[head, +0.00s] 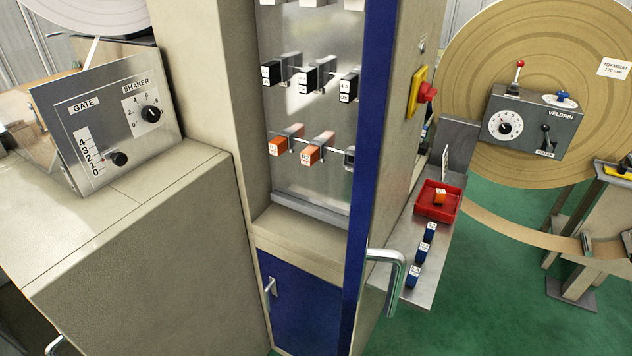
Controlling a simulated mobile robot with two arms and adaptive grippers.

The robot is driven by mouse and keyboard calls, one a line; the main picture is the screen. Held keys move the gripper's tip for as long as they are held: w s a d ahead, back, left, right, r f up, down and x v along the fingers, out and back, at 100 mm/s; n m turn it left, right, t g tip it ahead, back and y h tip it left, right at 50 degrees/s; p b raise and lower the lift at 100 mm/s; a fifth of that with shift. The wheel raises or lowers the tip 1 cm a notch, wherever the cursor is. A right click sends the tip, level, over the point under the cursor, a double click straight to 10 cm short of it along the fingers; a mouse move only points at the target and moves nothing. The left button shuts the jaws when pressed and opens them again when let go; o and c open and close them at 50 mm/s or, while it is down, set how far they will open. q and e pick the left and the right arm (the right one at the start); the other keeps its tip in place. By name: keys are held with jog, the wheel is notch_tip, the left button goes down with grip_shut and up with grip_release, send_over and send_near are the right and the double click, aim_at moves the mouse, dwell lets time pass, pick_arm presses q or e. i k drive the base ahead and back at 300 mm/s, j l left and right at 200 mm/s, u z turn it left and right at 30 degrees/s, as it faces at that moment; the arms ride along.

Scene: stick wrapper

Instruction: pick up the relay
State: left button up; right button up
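Several small block-shaped parts that look like relays are in the head view. An orange one (439,197) lies in a red tray (451,213) on the metal side shelf (398,277). Several blue ones (422,252) stand in a row on that shelf, in front of the tray. Inside the open cabinet, two orange ones (311,153) sit on the lower rail, and black ones (306,77) sit on the rail above. The task does not say which relay is meant. Neither of my grippers is in view.
A cabinet handle (396,262) juts out close to the shelf's left side. A red knob on a yellow plate (421,92) sticks out above the shelf. A control box (110,122) stands at left. A large paper roll (461,82) is behind, with green floor (497,310) below.

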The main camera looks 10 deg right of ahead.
aim_at(421, 253)
jog(key=i+j+z, duration=0.15)
jog(key=z, duration=0.25)
jog(key=i+j+z, duration=0.25)
jog(key=z, duration=0.15)
jog(key=l, duration=1.05)
jog(key=i+l+u, duration=0.15)
jog(key=u, duration=0.25)
jog(key=l+u, duration=0.4)
jog(key=i+l+u, duration=0.15)
jog(key=u, duration=0.25)
jog(key=l+u, duration=0.4)
jog(key=j, duration=0.1)
